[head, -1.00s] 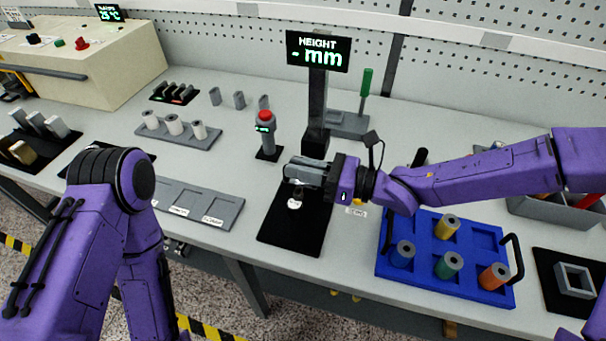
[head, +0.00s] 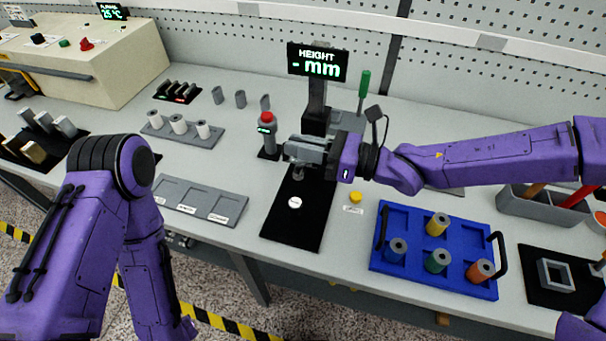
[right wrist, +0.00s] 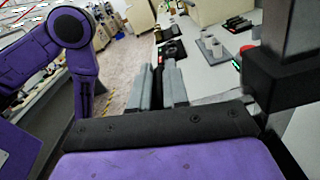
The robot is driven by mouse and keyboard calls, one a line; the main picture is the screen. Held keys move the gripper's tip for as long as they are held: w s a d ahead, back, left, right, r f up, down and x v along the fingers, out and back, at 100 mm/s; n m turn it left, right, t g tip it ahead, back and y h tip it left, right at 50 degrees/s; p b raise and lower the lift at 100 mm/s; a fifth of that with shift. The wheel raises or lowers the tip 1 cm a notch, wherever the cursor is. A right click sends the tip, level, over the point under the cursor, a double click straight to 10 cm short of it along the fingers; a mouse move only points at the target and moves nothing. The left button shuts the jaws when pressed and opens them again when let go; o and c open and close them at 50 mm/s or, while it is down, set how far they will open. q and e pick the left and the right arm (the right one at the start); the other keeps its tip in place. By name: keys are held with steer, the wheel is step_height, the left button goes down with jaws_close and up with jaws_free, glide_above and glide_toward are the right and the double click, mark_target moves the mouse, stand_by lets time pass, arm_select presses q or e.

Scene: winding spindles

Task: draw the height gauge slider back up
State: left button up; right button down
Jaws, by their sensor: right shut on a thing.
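The height gauge has a dark upright post (head: 317,97) topped by a display (head: 317,62) reading "HEIGHT - mm". Its black base plate (head: 291,226) lies on the bench with a round white spot (head: 295,202) on it. My right gripper (head: 303,152) is in front of the post, above the plate, with its fingers shut on the slider, which they mostly hide. A small grey part (head: 298,173) shows below the fingers. In the right wrist view the fingers (right wrist: 172,86) lie close together and the slider is not clear. My left gripper is out of sight.
A red-topped button post (head: 267,133) stands just left of my right gripper. A blue tray (head: 400,268) with coloured spindles lies to the right below my right arm. A grey tray (head: 200,201) lies left of the base plate. A green-handled tool (head: 363,86) stands behind.

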steer(key=shift+r+p, duration=1.95)
steer(key=shift+r, duration=1.45)
steer(key=c, duration=1.1)
jaws_free()
steer(key=p+v, duration=0.5)
steer(key=v, duration=0.2)
steer(key=shift+f, duration=0.1)
